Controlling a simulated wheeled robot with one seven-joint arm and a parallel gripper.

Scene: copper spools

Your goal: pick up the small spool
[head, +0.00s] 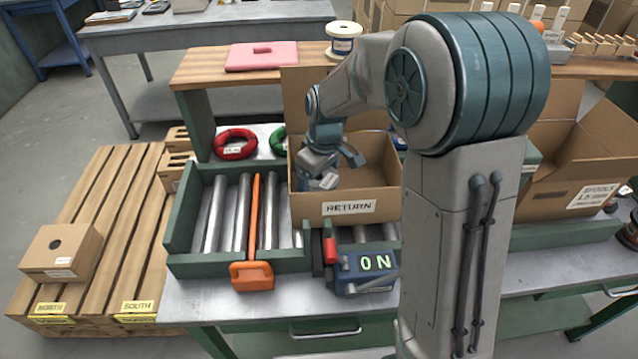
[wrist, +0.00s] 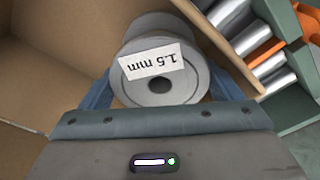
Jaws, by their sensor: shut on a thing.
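A grey spool (wrist: 200,85) with a white tag reading "1.5 mm" is between the two fingers of my gripper (wrist: 165,98) in the wrist view. The fingers are shut on its sides, and its round end with a dark centre hole faces the wrist camera. In the head view my gripper (head: 335,168) reaches down into the open cardboard box marked RETURN (head: 306,208), at its left side. Only a little of the spool (head: 328,181) shows there. I cannot tell whether it touches the box floor.
The box stands over a roller conveyor (head: 212,215) with an orange bar (head: 254,210) and a control box reading "ON" (head: 366,268). Red (head: 235,146) and green coils lie behind the conveyor. Another open box (head: 545,207) is right.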

